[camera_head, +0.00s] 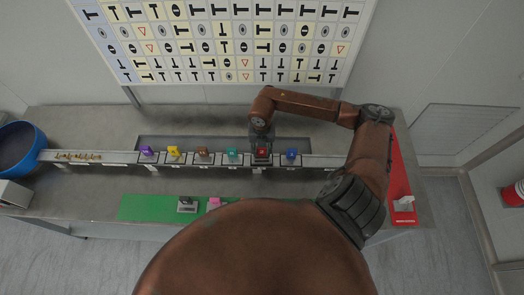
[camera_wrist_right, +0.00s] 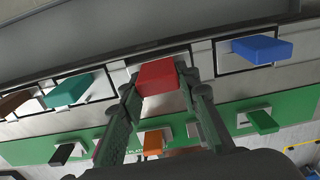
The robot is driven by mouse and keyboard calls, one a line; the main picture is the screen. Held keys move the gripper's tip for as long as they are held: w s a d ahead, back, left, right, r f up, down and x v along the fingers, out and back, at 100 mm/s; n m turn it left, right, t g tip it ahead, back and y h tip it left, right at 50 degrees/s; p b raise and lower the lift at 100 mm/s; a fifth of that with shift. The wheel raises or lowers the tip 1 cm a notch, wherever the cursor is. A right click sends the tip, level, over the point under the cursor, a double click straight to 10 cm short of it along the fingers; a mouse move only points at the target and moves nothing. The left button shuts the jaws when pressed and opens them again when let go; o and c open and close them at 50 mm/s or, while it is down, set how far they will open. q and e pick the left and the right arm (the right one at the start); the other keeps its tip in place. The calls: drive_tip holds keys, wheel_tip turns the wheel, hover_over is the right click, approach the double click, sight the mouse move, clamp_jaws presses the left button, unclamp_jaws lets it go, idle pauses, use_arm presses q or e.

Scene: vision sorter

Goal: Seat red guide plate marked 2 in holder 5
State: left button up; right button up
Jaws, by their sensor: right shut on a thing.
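The red guide plate (camera_head: 262,151) is over the fifth position along the rail, between a teal plate and a blue plate. My right gripper (camera_head: 262,144) reaches it from behind and is shut on it. In the right wrist view the red plate (camera_wrist_right: 158,76) sits between the two fingers of the right gripper (camera_wrist_right: 160,88), in front of a pale holder. Whether the plate is fully down in the holder is hard to tell, and its number is not readable. My left gripper is not in view.
Purple (camera_head: 147,151), yellow (camera_head: 173,151), brown (camera_head: 203,152), teal (camera_head: 232,153) and blue (camera_head: 292,153) plates line the rail. A green mat (camera_head: 150,207) in front bears more pieces. A blue tub (camera_head: 20,145) is left, a red strip (camera_head: 400,180) right.

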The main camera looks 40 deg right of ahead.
drive_tip(key=shift+f+b, duration=0.85)
idle(0.8)
drive_tip(key=o, duration=1.4)
drive_tip(key=shift+c, duration=0.2)
drive_tip(key=shift+o, duration=0.7)
drive_tip(key=o, duration=0.4)
drive_tip(key=shift+c, duration=0.2)
drive_tip(key=shift+r, duration=0.1)
wheel_tip(320, 180, up, 8)
drive_tip(key=p, duration=0.4)
drive_tip(key=shift+p, duration=0.3)
